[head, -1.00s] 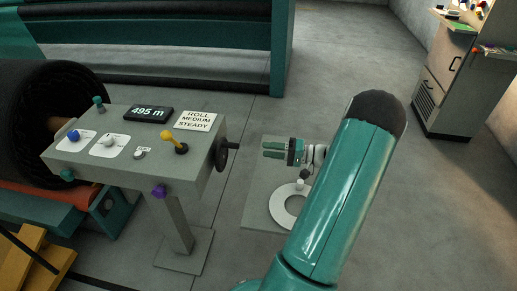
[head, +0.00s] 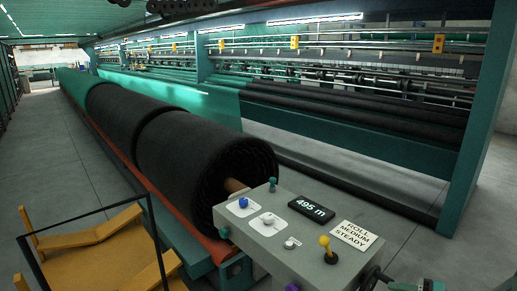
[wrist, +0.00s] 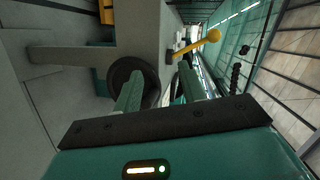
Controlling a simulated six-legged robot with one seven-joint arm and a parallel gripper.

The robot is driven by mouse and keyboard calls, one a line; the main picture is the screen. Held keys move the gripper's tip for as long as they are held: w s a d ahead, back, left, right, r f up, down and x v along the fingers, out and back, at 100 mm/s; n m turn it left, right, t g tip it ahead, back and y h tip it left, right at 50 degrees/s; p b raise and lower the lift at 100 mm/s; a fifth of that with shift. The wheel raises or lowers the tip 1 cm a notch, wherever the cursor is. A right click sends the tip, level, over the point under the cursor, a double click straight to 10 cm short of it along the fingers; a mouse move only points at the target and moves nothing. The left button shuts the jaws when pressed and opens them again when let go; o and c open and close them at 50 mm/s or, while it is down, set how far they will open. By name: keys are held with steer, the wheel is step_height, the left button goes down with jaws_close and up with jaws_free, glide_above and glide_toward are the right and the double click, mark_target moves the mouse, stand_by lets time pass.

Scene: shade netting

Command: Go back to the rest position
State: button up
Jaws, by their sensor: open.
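My gripper (wrist: 160,78) is open in the wrist view, with its two teal fingers apart and nothing held between them. A black handwheel (wrist: 122,72) on the side of the grey control console (wrist: 140,35) lies beyond the left finger and is partly hidden by it. I cannot tell whether they touch. In the head view only a small part of my gripper (head: 418,285) shows at the bottom right edge, beside the handwheel (head: 369,279). Most of my arm is out of this view.
The console (head: 290,225) carries a yellow-knobbed lever (head: 325,246), a display reading 495 m (head: 311,210) and a ROLL MEDIUM STEADY label (head: 354,236). A large black netting roll (head: 190,160) lies behind it. A yellow frame (head: 100,245) stands at lower left.

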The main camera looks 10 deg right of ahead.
steer(key=w+a+r+n+g+h, duration=0.15)
steer(key=a+r+g, duration=0.3)
steer(key=a, duration=0.65)
steer(key=s+a+r+n+g+h, duration=0.1)
steer(key=a+r+n+g+h, duration=0.3)
steer(key=a, duration=0.6)
steer(key=s+a+r+n+t+h, duration=0.1)
steer(key=s+a+r+h, duration=0.4)
steer(key=a, duration=0.8)
steer(key=s+r+t, duration=0.1)
steer(key=s+r, duration=0.1)
steer(key=s, duration=0.1)
steer(key=shift+s+n+t, duration=0.3)
steer(key=shift+n+t, duration=0.05)
steer(key=shift+r, duration=0.1)
steer(key=shift+c, duration=0.5)
